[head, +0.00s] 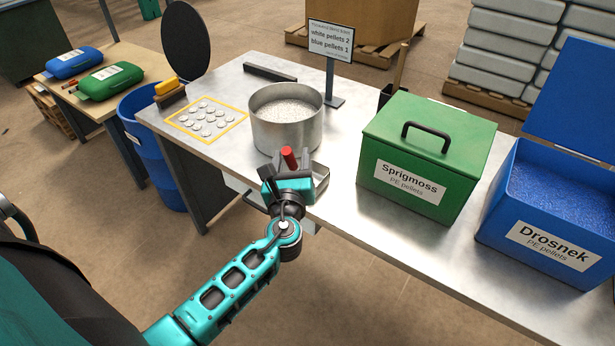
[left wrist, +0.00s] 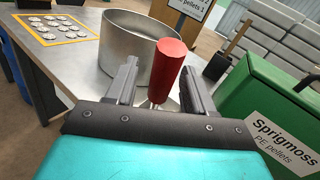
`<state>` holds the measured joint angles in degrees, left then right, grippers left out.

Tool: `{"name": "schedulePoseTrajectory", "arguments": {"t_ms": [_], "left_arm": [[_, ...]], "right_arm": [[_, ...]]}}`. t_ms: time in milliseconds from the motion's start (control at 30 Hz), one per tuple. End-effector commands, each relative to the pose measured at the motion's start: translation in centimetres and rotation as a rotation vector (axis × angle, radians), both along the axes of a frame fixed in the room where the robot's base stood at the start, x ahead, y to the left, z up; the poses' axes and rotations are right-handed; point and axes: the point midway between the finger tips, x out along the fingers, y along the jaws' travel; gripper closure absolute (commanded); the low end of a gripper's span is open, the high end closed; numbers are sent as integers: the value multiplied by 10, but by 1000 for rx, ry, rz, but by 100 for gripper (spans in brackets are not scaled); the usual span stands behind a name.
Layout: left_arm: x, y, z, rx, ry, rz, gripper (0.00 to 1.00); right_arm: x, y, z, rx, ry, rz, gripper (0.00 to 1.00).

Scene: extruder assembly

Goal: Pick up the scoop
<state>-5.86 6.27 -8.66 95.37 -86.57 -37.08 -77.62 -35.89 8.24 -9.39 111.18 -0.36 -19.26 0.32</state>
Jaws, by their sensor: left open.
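The scoop has a red handle (head: 290,158) and a metal pan (head: 321,178) at the table's near edge, in front of the steel pot. The pan is partly hidden behind my left gripper (head: 286,172). In the left wrist view the red handle (left wrist: 170,70) stands up, tilted, between the two grey fingers. The fingers are apart, one on each side, with a gap visible around the handle's lower part. My left gripper is open around the handle and does not hold it. My right gripper is not in view.
A steel pot (head: 287,128) of white pellets stands just behind the scoop. The green Sprigmoss box (head: 425,150), lid shut, and the open blue Drosnek box (head: 540,240) stand to the right. A yellow-framed sheet (head: 207,120) with white discs lies left; a sign (head: 331,42) stands behind.

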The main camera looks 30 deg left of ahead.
Motion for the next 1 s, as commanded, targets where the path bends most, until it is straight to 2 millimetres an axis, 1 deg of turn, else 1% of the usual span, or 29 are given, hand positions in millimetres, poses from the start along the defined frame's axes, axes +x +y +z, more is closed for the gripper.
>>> {"name": "schedulePoseTrajectory", "arguments": {"t_ms": [33, 100, 367, 900, 1000], "left_arm": [[6, 3, 1, 1, -1, -1, 47], [11, 6, 0, 0, 0, 0, 47], [13, 7, 0, -1, 0, 0, 47], [12, 7, 0, -1, 0, 0, 99], [12, 7, 0, -1, 0, 0, 100]], "right_arm": [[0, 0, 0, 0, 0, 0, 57], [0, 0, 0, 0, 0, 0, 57], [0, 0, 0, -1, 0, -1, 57], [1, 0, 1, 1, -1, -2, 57], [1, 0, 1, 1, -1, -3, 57]]}}
